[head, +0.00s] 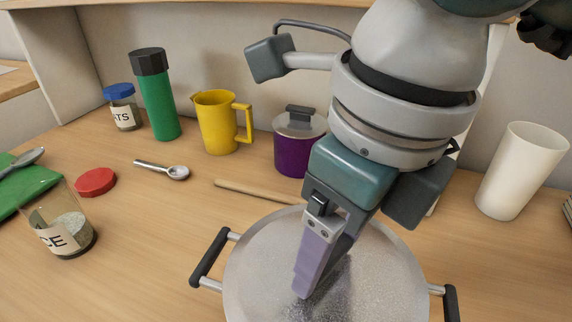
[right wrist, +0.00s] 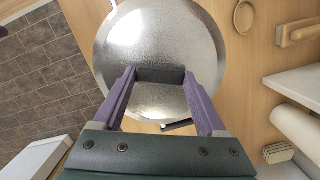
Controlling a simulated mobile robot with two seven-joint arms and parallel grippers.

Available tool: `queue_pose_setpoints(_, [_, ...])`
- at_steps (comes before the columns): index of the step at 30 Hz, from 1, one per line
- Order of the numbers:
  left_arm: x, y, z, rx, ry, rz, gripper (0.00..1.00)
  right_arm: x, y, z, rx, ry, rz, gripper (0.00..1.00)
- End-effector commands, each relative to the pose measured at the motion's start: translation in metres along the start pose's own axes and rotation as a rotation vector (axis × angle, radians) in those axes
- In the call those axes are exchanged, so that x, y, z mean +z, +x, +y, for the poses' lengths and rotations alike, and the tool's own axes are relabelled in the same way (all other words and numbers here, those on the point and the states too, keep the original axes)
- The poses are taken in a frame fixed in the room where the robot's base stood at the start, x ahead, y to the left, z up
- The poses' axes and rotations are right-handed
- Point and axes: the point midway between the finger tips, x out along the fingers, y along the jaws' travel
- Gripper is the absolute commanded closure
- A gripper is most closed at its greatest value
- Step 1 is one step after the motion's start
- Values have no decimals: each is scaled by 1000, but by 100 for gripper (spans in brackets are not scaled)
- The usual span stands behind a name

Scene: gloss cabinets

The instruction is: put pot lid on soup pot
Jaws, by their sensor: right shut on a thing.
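The pot lid is a wide round silver disc (head: 250,270), seen from above at the bottom of the head view; it also fills the middle of the right wrist view (right wrist: 160,35). My right gripper (head: 312,280) points down at its middle. In the right wrist view its purple fingers (right wrist: 159,76) are shut on the lid's dark handle. The soup pot is under the lid, its body hidden; its black side handle (head: 209,257) sticks out at left and another at right. I cannot tell whether the lid touches the rim. My left gripper is not in view.
Behind stand a purple pot with a lid (head: 291,155), a yellow jug (head: 217,122), a green bottle (head: 159,103) and a jar (head: 124,112). A wooden stick (head: 255,192) and a scoop (head: 160,169) lie nearer. A glass jar (head: 65,235) is left, a white cup (head: 520,170) right.

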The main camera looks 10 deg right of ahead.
Motion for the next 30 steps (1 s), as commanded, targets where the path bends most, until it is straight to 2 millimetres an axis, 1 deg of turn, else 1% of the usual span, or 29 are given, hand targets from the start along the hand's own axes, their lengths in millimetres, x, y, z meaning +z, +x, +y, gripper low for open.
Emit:
queue_pose_setpoints(14, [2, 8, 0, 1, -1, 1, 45, -1, 7, 0, 0, 0, -1, 100])
queue_pose_setpoints(15, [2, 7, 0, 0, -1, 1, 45, -1, 6, 0, 0, 0, -2, 23])
queue_pose_setpoints(21, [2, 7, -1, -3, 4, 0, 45, -1, 6, 0, 0, 0, -1, 1])
queue_pose_setpoints(27, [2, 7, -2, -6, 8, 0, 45, -1, 7, 0, 0, 0, 1, 0])
queue_pose_setpoints(30, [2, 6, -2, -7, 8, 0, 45, -1, 4, 0, 0, 0, 0, 0])
